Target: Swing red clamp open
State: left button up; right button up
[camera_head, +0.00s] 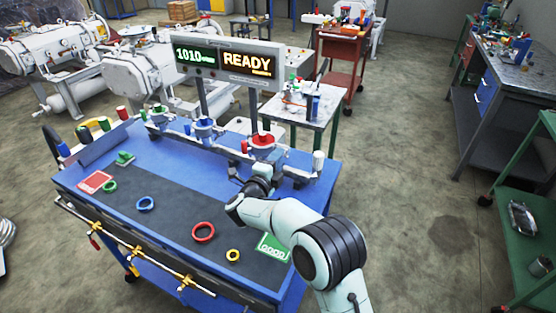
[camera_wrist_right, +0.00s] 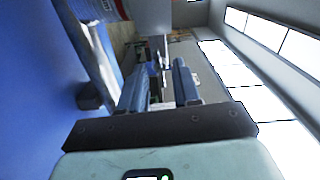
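My left gripper is not in view.
The blue bench (camera_head: 150,170) carries a red ring (camera_head: 203,232), a blue ring (camera_head: 145,204), a yellow ring (camera_head: 233,255) and a green GOOD card (camera_head: 273,247). A display (camera_head: 228,60) reading READY stands behind the fittings. Blue (camera_head: 204,122) and green-topped (camera_head: 157,108) fittings sit left.

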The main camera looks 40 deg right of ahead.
grip_shut()
dwell(1.5)
